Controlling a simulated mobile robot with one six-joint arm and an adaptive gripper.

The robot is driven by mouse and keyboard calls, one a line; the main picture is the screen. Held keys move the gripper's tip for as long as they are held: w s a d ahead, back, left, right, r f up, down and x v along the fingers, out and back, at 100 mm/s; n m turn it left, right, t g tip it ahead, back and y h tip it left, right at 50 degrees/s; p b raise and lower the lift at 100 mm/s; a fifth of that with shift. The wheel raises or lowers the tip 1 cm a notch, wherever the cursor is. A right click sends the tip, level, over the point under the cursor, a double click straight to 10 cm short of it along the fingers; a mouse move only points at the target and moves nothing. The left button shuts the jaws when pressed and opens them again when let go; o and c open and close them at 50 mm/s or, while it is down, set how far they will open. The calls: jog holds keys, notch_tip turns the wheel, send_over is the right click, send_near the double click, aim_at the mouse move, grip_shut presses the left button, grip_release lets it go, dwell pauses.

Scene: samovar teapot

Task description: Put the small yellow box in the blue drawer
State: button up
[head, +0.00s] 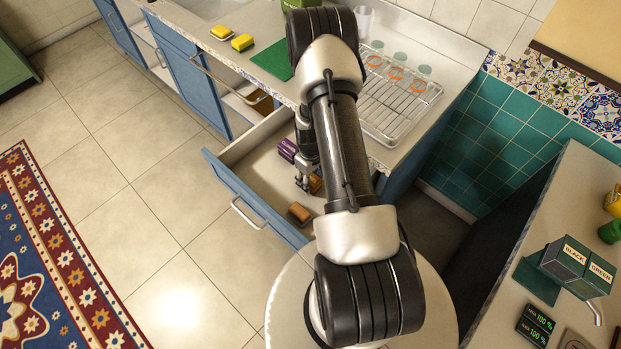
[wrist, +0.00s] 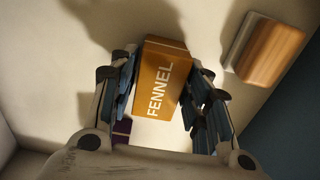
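The small yellow box (wrist: 163,78), orange-yellow with the label FENNEL, is between the two fingers of my gripper (wrist: 162,92) in the wrist view. The fingers are close along both its sides; I cannot tell whether they press on it. In the head view my gripper (head: 305,182) is down inside the open blue drawer (head: 233,188), and the yellow box (head: 315,184) shows partly beside the fingers. My arm hides part of the drawer. Whether the box touches the drawer floor is unclear.
Purple boxes (head: 287,150) lie in the drawer behind my gripper. A brown block (head: 299,213) lies near the drawer's front and shows in the wrist view (wrist: 270,52). A wire rack with jars (head: 400,100) and yellow sponges (head: 242,42) are on the counter.

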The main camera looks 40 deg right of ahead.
jog(key=shift+o, duration=0.9)
jog(key=w+a+r+t+p, duration=0.1)
jog(key=a+r, duration=0.3)
jog(key=r, duration=0.8)
jog(key=a+r+p, duration=0.2)
jog(key=a+r, duration=0.1)
jog(key=r, duration=0.9)
jog(key=w+a+r+t+p, duration=0.1)
jog(key=a+r, duration=0.3)
jog(key=r, duration=0.8)
jog(key=s+a+r+t, duration=0.1)
jog(key=s+a+r, duration=0.5)
jog(key=s+r, duration=0.1)
jog(key=s+a+r+m+t, duration=0.1)
jog(key=s+a+r, duration=0.5)
jog(key=s, duration=0.4)
jog(key=shift+a+r+t, duration=0.3)
jog(key=shift+a+r, duration=0.05)
jog(key=shift+a, duration=0.1)
jog(key=shift+w, duration=0.1)
jog(key=shift+c, duration=0.6)
